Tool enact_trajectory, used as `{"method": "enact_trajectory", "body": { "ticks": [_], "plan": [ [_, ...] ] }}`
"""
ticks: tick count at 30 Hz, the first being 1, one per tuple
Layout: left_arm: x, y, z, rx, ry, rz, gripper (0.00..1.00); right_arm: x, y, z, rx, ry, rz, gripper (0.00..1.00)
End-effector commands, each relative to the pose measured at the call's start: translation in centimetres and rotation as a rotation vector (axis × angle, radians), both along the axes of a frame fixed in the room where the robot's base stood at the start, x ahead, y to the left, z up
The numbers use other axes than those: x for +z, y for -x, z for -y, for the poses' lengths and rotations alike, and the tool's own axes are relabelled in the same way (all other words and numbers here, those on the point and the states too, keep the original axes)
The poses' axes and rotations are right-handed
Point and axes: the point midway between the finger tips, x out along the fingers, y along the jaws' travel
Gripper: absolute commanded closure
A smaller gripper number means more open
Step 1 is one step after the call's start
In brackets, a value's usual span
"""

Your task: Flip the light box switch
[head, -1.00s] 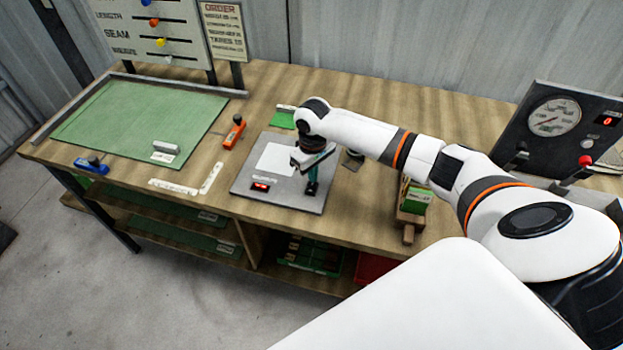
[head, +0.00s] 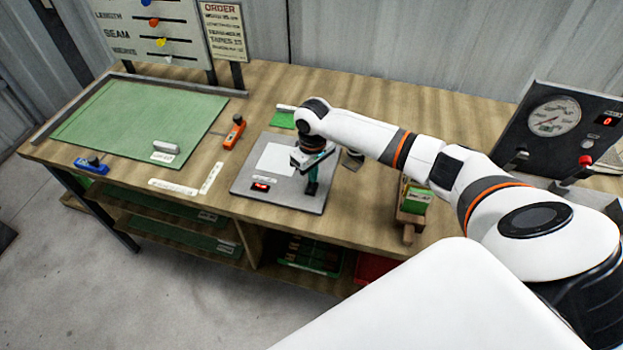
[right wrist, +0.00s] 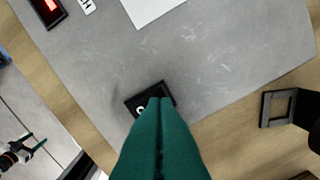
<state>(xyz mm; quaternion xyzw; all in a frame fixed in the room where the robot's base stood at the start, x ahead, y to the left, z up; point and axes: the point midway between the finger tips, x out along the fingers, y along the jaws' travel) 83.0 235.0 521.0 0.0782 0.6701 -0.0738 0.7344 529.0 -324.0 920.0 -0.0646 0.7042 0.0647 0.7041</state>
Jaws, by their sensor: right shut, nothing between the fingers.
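The light box (head: 240,190) is a flat grey panel with a white sheet on it, lying on the bench. A small red-lit rocker (head: 261,187) shows at its front left corner, and also in the right wrist view (right wrist: 48,10). In the right wrist view a black switch (right wrist: 136,100) with a white mark sits near the panel's edge. My right gripper (head: 311,190) is over the panel's front right part. Its green fingers (right wrist: 158,105) are shut together with nothing between them, their tips over the black switch and partly hiding it. I cannot tell whether they touch it.
A green cutting mat (head: 130,120) lies at the left, with an orange-handled tool (head: 234,132) beside it. A wooden holder with a green block (head: 415,200) stands right of the panel. A black gauge box (head: 560,130) stands at the far right.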

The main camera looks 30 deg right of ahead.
Motion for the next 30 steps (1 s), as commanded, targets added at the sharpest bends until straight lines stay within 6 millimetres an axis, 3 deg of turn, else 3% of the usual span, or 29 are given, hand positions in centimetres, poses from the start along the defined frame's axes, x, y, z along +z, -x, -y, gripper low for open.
{"method": "enact_trajectory", "body": {
  "ticks": [30],
  "plan": [
    [-0.26,0.0,0.03,0.001,0.0,0.0,0.35,-0.65,0.01,-0.02,0.0,0.0,0.0,1.0]
  ]
}}
